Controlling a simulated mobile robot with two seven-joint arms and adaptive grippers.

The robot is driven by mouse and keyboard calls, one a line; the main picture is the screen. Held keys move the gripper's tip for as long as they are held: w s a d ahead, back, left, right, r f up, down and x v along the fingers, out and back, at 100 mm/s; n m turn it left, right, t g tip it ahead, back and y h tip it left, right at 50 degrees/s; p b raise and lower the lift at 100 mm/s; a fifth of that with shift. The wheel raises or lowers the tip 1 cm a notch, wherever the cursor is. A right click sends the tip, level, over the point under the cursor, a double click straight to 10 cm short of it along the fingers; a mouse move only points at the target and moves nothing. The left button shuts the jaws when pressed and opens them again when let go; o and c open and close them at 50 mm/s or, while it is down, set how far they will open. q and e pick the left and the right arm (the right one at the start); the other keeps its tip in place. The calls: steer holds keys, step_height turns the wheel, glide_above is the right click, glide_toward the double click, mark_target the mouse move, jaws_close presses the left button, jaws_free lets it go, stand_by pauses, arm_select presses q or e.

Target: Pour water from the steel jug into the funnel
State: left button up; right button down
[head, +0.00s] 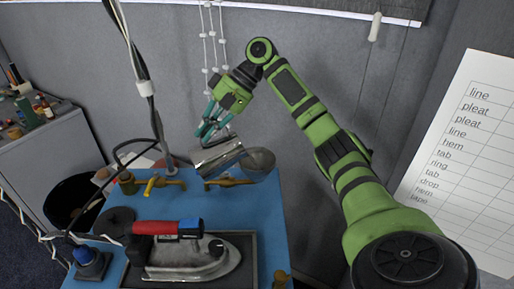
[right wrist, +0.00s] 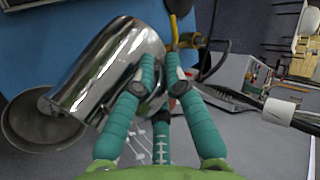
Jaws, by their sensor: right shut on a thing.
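The shiny steel jug (head: 216,157) is held above the far end of the blue table and is tilted well over to the right in the head view. My right gripper (head: 213,130) has its teal fingers closed at the jug's side; the exact contact is hard to see. The grey round funnel (head: 260,162) is just right of the jug. In the right wrist view the jug (right wrist: 118,72) has its lower left end over the edge of the funnel (right wrist: 38,128). I cannot make out any water. My left gripper is not in view.
An iron (head: 190,258) with a red and blue handle rests on a dark pad on the blue table (head: 208,206). Brass fittings (head: 160,184) lie near the far edge. A cable pole (head: 150,95) rises at left. A grey wall stands behind.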

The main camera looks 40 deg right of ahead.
steer(key=shift+s+d+r+t+y, duration=0.15)
steer(key=shift+s+d+r+y, duration=0.1)
steer(key=shift+d, duration=0.25)
steer(key=shift+s+d+r+t+y, duration=0.1)
steer(key=shift+s+d+r+y, duration=0.15)
steer(key=shift+d, duration=0.25)
steer(key=shift+s+d+r+t+y, duration=0.2)
steer(key=shift+d+y, duration=0.1)
steer(key=shift+d, duration=0.2)
stand_by(2.1)
steer(key=shift+w+r+y, duration=0.1)
steer(key=shift+r+y, duration=0.05)
steer(key=shift+y, duration=0.15)
stand_by(0.4)
steer(key=shift+s+d+r+t+y, duration=0.25)
steer(key=shift+d+r+y, duration=0.15)
steer(key=shift+d, duration=0.15)
stand_by(1.0)
